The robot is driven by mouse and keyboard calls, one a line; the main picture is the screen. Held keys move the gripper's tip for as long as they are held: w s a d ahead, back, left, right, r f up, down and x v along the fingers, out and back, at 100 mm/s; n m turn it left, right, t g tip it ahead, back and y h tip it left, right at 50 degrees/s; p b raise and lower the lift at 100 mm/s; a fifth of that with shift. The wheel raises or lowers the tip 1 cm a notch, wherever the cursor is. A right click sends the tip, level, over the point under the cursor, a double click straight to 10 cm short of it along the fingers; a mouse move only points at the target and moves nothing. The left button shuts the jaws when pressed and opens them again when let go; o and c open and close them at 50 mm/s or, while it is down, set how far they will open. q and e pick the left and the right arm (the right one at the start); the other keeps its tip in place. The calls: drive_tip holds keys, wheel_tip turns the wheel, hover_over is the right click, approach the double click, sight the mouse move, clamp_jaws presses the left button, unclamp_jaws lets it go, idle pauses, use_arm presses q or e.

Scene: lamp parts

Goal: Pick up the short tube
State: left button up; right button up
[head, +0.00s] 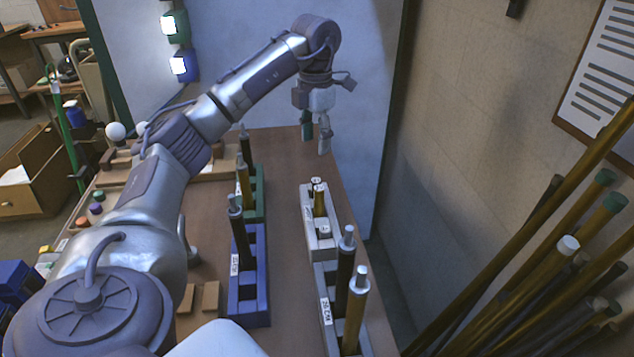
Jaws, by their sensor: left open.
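Short tube: a short brass-coloured tube with a pale top (319,203) stands upright in the white rack (331,222) right of the middle of the head view. It is clearly shorter than the tubes in the other racks. My left gripper (317,143) points down with its two fingers apart and nothing between them. In the picture it is above and beyond the white rack, apart from the short tube. My right gripper is not in view.
A grey rack (326,283) with two tall tubes stands nearer. A blue rack (248,295) and a green rack (258,205) with tall tubes stand to the left. Long poles (560,250) lean at the right, past the table's edge. Table between the rack rows is clear.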

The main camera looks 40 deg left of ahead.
sight(316, 180)
use_arm(q)
drive_tip(key=f, duration=0.3)
drive_tip(key=shift+s+d+f, duration=0.15)
drive_tip(key=shift+s+d, duration=0.05)
drive_tip(key=shift+s, duration=0.1)
wheel_tip(316, 180, down, 4)
drive_tip(key=shift+w+r, duration=0.1)
drive_tip(key=shift+f, duration=0.55)
wheel_tip(316, 180, down, 4)
drive_tip(key=shift+r, duration=0.2)
drive_tip(key=shift+f, duration=0.55)
drive_tip(key=shift+d, duration=0.1)
drive_tip(key=shift+c, duration=1.2)
clamp_jaws()
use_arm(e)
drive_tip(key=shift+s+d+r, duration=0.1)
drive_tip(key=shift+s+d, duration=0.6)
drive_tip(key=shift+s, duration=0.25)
